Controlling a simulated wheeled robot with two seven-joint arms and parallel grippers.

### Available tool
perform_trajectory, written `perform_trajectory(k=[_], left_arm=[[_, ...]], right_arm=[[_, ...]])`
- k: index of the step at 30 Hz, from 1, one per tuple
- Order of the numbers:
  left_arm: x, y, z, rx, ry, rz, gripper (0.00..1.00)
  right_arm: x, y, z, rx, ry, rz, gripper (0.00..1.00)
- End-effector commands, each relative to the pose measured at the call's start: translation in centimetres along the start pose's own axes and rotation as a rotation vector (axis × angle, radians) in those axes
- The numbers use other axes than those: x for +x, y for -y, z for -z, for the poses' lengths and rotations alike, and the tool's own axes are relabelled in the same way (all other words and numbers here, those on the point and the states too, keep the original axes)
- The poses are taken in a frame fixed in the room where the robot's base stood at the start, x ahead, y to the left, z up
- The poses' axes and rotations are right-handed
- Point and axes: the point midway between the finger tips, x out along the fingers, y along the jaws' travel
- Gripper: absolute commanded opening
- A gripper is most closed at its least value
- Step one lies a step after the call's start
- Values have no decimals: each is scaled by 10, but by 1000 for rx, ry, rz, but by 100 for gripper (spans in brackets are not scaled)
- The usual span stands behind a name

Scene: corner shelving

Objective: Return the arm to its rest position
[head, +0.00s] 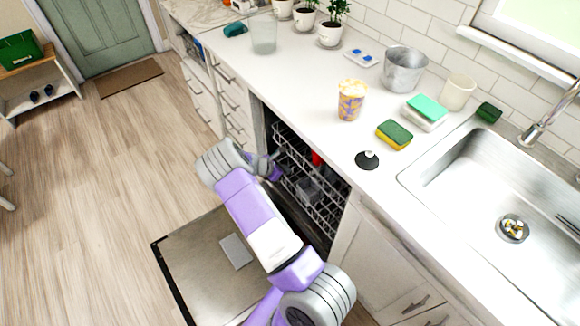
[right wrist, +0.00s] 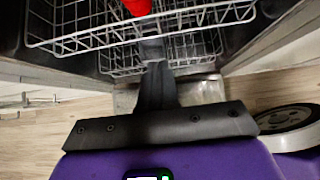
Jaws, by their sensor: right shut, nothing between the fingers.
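My right arm, purple and grey, reaches across the head view to the open dishwasher. My right gripper (head: 273,170) is at the left side of the dishwasher's wire rack (head: 318,205), over the opening. In the right wrist view the dark fingers (right wrist: 155,75) are shut together with nothing between them. They point toward the rack (right wrist: 200,18). Whether they touch the wires is hard to tell. My left gripper is not in view.
The dishwasher door (head: 195,265) hangs open low over the wooden floor. A red item (right wrist: 137,7) sits in the rack. The counter above holds a patterned cup (head: 350,101), a sponge (head: 394,134) and a metal bucket (head: 404,70). Open floor (head: 120,160) lies to the left.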

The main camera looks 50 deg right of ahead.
Motion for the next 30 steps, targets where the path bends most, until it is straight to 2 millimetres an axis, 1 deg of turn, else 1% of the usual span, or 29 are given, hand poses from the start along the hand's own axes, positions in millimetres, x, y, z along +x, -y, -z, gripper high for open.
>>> perform_trajectory(k=[3,10,11,13,14,17,18,20,21,23,24,26,27,29,30], left_arm=[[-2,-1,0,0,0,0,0],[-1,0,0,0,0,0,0],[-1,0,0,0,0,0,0],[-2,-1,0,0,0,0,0],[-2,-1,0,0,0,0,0],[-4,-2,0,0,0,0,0],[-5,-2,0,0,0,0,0],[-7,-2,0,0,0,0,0],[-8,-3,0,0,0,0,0],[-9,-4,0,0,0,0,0],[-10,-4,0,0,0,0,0],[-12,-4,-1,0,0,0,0],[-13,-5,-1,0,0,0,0],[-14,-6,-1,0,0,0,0],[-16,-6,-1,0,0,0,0]], right_arm=[[-5,0,0,0,-1,0,0],[-5,1,2,3,-6,1,0],[-5,2,5,7,-14,3,0],[-5,10,19,36,-55,15,0],[-5,15,28,55,-83,21,0],[-11,42,77,162,-225,67,0],[-17,56,101,223,-295,97,0],[-32,78,139,326,-406,151,0],[-44,93,164,399,-476,192,0],[-66,116,197,513,-574,266,0],[-84,130,218,591,-634,319,0],[-113,154,246,710,-713,410,0],[-133,169,261,792,-757,474,0],[-164,190,278,910,-807,573,0],[-183,204,287,984,-830,635,0]])
